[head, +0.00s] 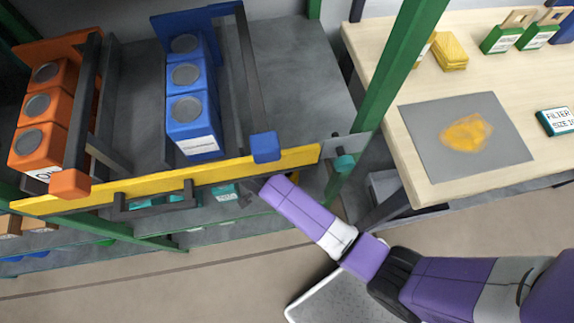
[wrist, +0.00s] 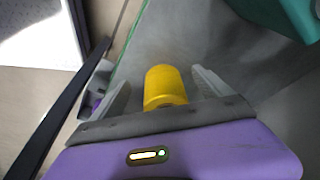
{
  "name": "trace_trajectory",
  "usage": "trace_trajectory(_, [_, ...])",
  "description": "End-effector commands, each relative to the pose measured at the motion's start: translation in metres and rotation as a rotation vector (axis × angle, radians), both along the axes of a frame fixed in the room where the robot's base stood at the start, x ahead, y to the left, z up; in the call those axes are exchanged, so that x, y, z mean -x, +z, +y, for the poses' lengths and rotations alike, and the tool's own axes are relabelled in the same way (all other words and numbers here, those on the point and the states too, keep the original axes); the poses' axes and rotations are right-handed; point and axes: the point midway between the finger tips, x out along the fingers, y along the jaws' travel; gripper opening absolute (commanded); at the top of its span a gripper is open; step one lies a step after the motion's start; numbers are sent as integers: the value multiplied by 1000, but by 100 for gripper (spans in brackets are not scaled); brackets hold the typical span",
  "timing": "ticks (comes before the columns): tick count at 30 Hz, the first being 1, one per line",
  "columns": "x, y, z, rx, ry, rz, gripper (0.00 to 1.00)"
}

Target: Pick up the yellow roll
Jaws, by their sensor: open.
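The yellow roll (wrist: 165,86) shows in the wrist view as a short yellow cylinder. It lies between the two fingers of my gripper (wrist: 159,76), with visible gaps on both sides. My gripper is open. The roll's near end is partly hidden behind the gripper's grey edge. In the head view my gripper (head: 250,192) reaches in under the shelf's yellow front rail, and its fingers are mostly hidden. The roll cannot be seen in the head view.
The yellow rail (head: 130,186) runs just above my gripper. A green post (head: 388,75) stands to the right, beside a wooden table (head: 420,190). A teal object (wrist: 290,14) is near the roll in the wrist view. Blue boxes (head: 190,110) and orange boxes (head: 38,140) sit on the upper shelf.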

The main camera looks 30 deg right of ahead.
Motion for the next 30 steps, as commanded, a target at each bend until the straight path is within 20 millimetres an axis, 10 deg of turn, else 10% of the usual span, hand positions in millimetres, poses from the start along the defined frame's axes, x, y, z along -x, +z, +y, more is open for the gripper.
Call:
trace_trajectory(13, [-19, 0, -46, 0, -4, -1, 89])
trace_trajectory(28, [-20, -29, -49, 0, 1, -1, 89])
trace_trajectory(30, [-20, -29, -49, 0, 1, -1, 75])
